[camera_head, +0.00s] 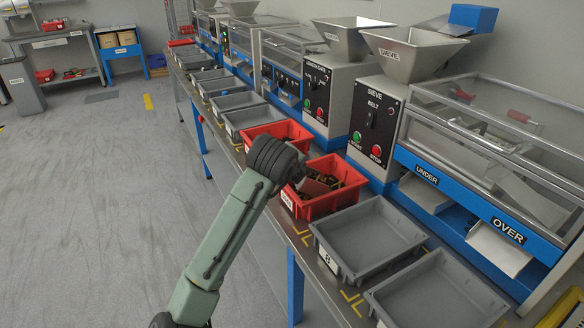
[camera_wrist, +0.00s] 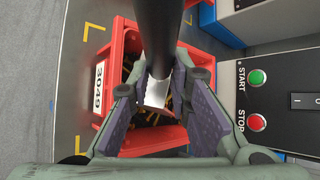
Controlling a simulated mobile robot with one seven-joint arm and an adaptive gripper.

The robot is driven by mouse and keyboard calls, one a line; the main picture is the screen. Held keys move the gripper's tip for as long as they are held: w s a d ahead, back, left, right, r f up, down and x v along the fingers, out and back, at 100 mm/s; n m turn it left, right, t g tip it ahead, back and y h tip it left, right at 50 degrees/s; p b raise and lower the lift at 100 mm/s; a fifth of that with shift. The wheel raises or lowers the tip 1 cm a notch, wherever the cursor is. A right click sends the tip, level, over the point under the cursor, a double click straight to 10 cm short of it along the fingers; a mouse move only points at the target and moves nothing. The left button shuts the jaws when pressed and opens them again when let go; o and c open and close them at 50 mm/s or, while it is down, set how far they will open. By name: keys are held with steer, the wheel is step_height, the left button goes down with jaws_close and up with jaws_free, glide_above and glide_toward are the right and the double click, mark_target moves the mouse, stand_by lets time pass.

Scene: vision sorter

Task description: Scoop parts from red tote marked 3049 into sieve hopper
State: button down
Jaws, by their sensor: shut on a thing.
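The red tote (camera_wrist: 99,120) shows its white label 3049 on the left in the wrist view. It also shows in the head view (camera_head: 325,207), with dark and brass-coloured parts (camera_head: 331,184) inside. My gripper (camera_wrist: 160,78) is shut on the black handle (camera_wrist: 158,30) of a scoop, over the tote. The scoop's pale metal part (camera_wrist: 157,93) shows between the purple finger pads. The fingers and handle hide much of the tote's inside, so I cannot tell whether the scoop touches or holds parts. The sieve hopper (camera_head: 410,52), a grey metal funnel marked SIEVE, stands upper right in the head view.
A second red tote (camera_head: 277,130) stands just behind. Empty grey trays (camera_head: 368,238) line the bench in front. The control box (camera_head: 376,125) with START and STOP buttons stands right of the tote, close to my gripper. Open floor (camera_head: 90,200) lies to the left.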

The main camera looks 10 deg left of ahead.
steer(key=shift+s+a+f+h+b, duration=0.1)
steer(key=shift+a+f+h+b, duration=0.1)
steer(key=shift+f+h+b, duration=0.3)
steer(key=shift+s+a+f+n+t+b, duration=0.2)
steer(key=shift+a+f+n+t+b, duration=0.25)
steer(key=shift+b, duration=0.5)
steer(key=s+a+r+n+t+h+p, duration=0.1)
steer(key=a+r+h+p, duration=0.1)
steer(key=r, duration=0.6)
steer(key=shift+a+r+n+p, duration=0.15)
steer(key=shift+a+n+p, duration=0.2)
steer(key=shift+a, duration=0.2)
steer(key=shift+s+t, duration=0.1)
steer(key=shift+t, duration=0.15)
